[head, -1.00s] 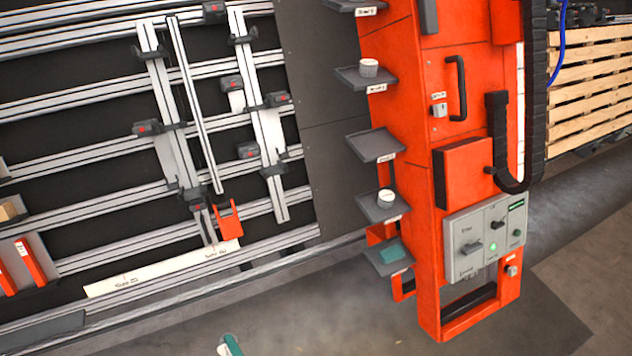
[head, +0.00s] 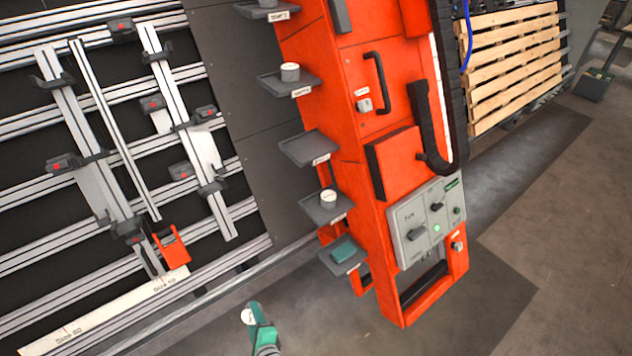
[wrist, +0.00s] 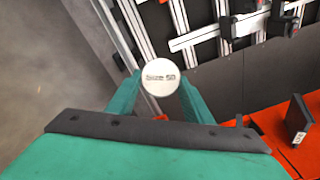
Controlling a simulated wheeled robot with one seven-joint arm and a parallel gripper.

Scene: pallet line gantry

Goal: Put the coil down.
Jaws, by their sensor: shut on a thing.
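The coil (wrist: 160,76) is a white disc with a printed label that seems to read "Size 50". In the wrist view it sits between the two teal fingers of my gripper (wrist: 160,90), which is shut on it. In the head view my gripper (head: 256,322) is low, left of the orange cabinet's foot, with the white coil (head: 248,314) at its tip. The coil is held in the air, apart from the shelves. Small grey shelves stick out from the cabinet's left side; one shelf (head: 296,150) is empty.
Other white coils stand on the shelves above (head: 290,72) and below (head: 328,197) the empty one. The lowest shelf holds a teal block (head: 343,248). The orange cabinet (head: 400,180) has a control panel (head: 428,225). A rail frame (head: 100,180) stands left; pallets (head: 512,60) are right.

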